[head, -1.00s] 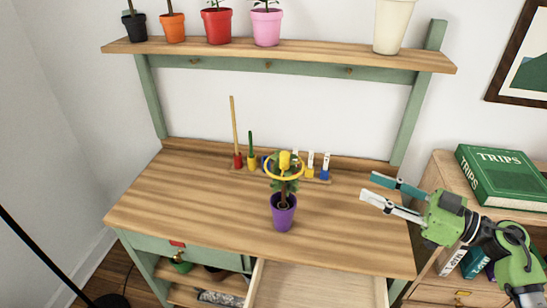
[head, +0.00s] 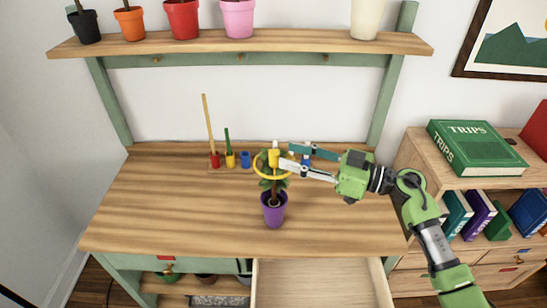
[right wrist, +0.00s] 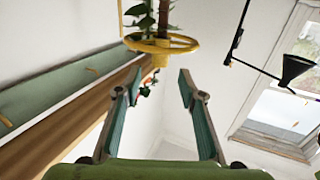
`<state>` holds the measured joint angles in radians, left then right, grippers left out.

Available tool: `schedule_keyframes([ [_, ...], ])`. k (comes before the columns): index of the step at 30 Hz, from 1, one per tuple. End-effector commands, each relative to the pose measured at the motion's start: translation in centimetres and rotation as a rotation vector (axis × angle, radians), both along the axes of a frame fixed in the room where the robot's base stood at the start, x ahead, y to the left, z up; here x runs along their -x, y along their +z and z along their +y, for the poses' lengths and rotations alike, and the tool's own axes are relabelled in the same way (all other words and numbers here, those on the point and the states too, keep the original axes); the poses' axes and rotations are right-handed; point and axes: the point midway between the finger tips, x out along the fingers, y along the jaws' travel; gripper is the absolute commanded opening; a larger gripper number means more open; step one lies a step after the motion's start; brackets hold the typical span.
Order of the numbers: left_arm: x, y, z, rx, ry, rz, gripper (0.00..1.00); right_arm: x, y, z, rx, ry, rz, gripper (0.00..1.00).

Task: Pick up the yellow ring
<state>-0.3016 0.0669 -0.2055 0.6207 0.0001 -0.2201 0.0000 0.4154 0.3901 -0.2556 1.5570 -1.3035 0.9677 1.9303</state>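The yellow ring (head: 257,172) sits around the leafy top of a plant in a purple pot (head: 274,211) on the wooden desk. An upright yellow piece shows at its middle. My right gripper (head: 286,156) is open, with its fingertips just right of the ring in the head view. In the right wrist view the ring (right wrist: 134,41) lies just beyond the open, empty fingers (right wrist: 160,72), with leaves and a brown stem by it. I cannot tell whether a fingertip touches it. My left gripper is not in view.
Several small coloured tools and holders (head: 230,158) stand along the desk's back edge. A shelf (head: 250,42) with several pots is above. A drawer (head: 320,285) is open in front. The desk's left half is clear.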

Motion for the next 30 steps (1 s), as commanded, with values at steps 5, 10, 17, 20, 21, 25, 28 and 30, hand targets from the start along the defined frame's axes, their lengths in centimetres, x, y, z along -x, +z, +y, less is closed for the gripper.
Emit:
schedule_keyframes([
  [5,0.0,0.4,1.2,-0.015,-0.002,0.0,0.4,-0.5,0.0,1.2,-0.002,0.001,0.002,0.37],
  [10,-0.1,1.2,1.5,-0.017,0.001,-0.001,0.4,-1.6,-0.2,3.6,-0.003,0.002,0.001,0.37],
  [17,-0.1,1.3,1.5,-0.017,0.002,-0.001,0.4,-2.2,-0.5,5.1,0.001,0.0,0.001,0.37],
  [20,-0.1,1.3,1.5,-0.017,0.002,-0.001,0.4,-2.2,-0.5,5.1,0.002,0.0,0.001,0.37],
  [21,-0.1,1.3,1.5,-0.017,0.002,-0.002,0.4,-2.2,-0.5,5.1,0.002,0.0,0.001,0.37],
  [25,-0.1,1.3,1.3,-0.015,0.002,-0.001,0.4,-2.2,-0.5,5.1,0.002,0.0,0.001,0.13],
  [28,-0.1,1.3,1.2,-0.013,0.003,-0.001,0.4,-2.2,-0.5,5.1,0.002,0.0,0.001,0.04],
  [30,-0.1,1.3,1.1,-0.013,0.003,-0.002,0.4,-2.2,-0.5,5.1,0.001,0.0,0.0,0.04],
])
